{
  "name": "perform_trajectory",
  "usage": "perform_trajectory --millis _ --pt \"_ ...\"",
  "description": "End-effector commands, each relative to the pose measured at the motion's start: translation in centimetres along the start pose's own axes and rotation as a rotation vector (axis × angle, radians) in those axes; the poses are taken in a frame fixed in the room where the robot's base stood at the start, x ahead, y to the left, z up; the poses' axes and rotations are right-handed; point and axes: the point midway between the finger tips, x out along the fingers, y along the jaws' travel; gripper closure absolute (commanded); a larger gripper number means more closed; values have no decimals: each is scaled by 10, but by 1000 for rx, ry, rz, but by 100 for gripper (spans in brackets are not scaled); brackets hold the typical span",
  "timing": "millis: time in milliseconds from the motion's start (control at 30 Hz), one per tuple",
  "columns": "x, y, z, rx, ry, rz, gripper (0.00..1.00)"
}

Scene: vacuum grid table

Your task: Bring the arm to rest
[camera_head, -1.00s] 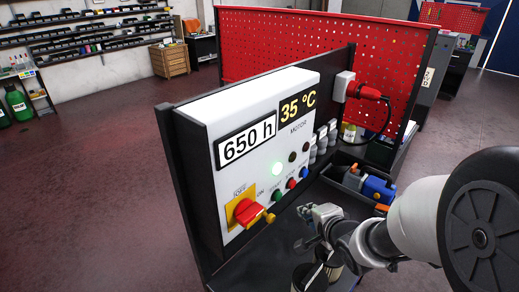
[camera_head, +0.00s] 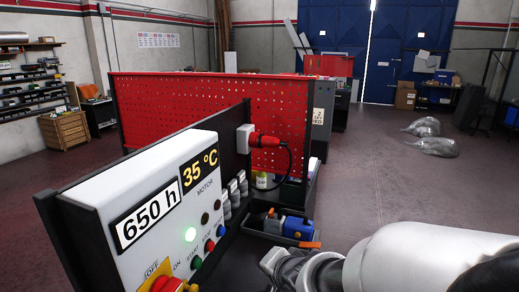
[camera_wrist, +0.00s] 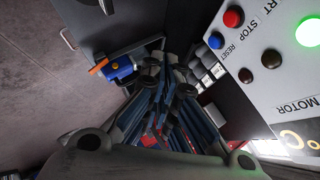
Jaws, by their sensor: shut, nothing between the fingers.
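My gripper (camera_head: 272,262) shows at the bottom middle of the head view, in front of and to the right of the white control panel (camera_head: 150,212). It is apart from the panel as far as I can see. My white arm fills the bottom right corner. In the wrist view my gripper (camera_wrist: 163,75) has its dark fingers together and holds nothing. The panel (camera_wrist: 270,60) shows there at the right, with its green lamp lit. The red switch knob (camera_head: 168,284) is cut off by the lower edge of the head view.
A red plug (camera_head: 265,140) sits in a socket on the dark board. A red perforated panel (camera_head: 210,105) stands behind. Open floor (camera_head: 400,185) lies to the right.

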Motion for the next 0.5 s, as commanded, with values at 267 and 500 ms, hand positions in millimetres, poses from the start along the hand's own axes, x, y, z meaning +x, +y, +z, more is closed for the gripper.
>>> perform_trajectory --millis 267,500 --pt "-116 63 -33 -292 24 267 100" --pt "-208 112 -1 -512 -133 402 100"
